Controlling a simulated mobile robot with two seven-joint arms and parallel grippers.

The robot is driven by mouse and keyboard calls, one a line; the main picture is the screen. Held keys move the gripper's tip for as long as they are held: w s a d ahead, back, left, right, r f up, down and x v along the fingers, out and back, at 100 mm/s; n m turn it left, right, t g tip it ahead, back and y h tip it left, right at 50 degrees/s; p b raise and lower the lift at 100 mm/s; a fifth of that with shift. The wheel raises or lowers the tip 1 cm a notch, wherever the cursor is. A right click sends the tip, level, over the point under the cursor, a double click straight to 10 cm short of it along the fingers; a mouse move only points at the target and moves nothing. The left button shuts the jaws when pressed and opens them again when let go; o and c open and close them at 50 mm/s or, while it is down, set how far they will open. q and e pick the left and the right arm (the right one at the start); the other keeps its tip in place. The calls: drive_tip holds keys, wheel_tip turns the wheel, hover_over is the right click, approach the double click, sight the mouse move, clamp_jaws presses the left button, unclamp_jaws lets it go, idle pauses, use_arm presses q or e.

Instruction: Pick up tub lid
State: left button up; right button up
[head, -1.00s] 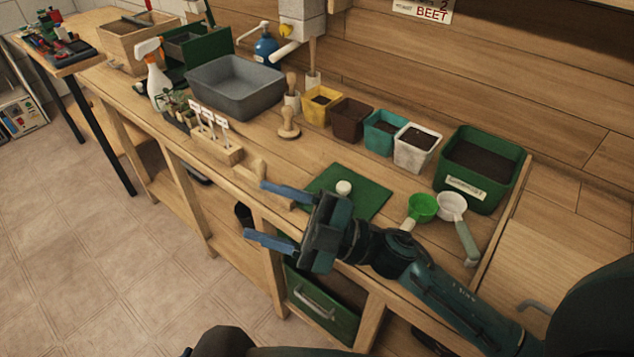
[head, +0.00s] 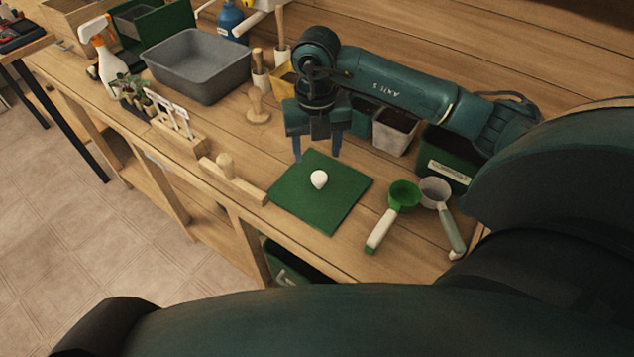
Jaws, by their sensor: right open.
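The tub lid (head: 290,200) is a flat green square with a round white knob (head: 319,179) in its middle. It lies on the wooden bench. My right gripper (head: 317,152) points down over the lid's far part, behind the knob in the picture. Its two blue fingers are apart with nothing between them. The fingers look to be above the lid; the exact gap is hard to tell. The green labelled tub (head: 448,171) stands to the right, partly hidden by my right arm. My left gripper is not in view.
A wooden tool with a knob handle (head: 228,177) lies left of the lid. A green scoop (head: 403,194) and a white scoop (head: 436,190) lie to its right. Pots stand behind, partly covered by my arm. A grey basin (head: 200,72) stands at the back left.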

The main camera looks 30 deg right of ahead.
sight(319, 176)
wheel_tip(319, 176, down, 3)
drive_tip(key=f, duration=0.2)
drive_tip(key=f+p, duration=0.1)
drive_tip(key=f, duration=0.1)
drive_tip(key=shift+s+d, duration=0.1)
drive_tip(key=shift+s, duration=0.3)
drive_tip(key=shift+w+f, duration=0.1)
drive_tip(key=shift+f, duration=0.55)
drive_tip(key=shift+c, duration=0.5)
drive_tip(key=c, duration=0.9)
drive_tip(key=shift+c, duration=0.2)
